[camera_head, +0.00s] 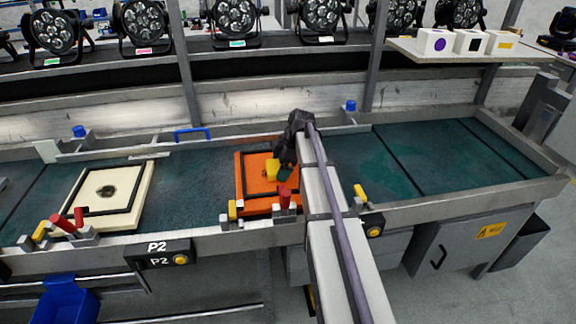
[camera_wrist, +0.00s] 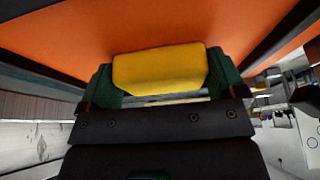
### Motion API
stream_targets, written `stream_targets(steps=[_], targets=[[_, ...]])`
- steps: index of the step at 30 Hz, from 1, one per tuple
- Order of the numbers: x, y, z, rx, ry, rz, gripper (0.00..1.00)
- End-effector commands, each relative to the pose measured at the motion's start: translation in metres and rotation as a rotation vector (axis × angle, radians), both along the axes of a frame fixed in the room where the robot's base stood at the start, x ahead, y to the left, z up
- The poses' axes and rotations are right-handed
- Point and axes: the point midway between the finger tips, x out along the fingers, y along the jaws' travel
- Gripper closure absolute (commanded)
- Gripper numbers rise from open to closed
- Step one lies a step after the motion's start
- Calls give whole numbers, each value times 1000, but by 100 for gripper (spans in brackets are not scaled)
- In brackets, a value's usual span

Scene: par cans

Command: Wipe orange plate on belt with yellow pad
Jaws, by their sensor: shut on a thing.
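The orange plate (camera_head: 256,180) lies on the green belt (camera_head: 200,188) in the middle of the head view, with a black square frame line on it. My arm hides its right part. My gripper (camera_head: 279,172) is over the plate, shut on the yellow pad (camera_head: 272,171). In the wrist view the yellow pad (camera_wrist: 160,70) sits between the two green fingertips of my gripper (camera_wrist: 160,84). The orange plate (camera_wrist: 165,22) fills the view beyond the pad. I cannot tell whether the pad touches the plate.
A cream plate (camera_head: 107,195) lies on the belt at left. Red-handled clamps (camera_head: 284,197) and yellow stops (camera_head: 232,209) stand along the front rail. A blue handle (camera_head: 192,134) is at the back rail. The belt at right (camera_head: 440,155) is clear. Par cans (camera_head: 235,20) line the back shelf.

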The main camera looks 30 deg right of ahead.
Motion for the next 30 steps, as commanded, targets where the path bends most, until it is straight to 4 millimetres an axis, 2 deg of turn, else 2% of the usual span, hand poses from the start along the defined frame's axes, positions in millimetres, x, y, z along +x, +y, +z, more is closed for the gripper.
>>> stream_targets(steps=[8, 18, 26, 30], targets=[[3, 9, -1, 0, 0, 1, 29], [14, 40, 1, 0, 0, 1, 29], [14, 40, 2, 0, 0, 0, 29], [14, 40, 17, 0, 0, 0, 29]])
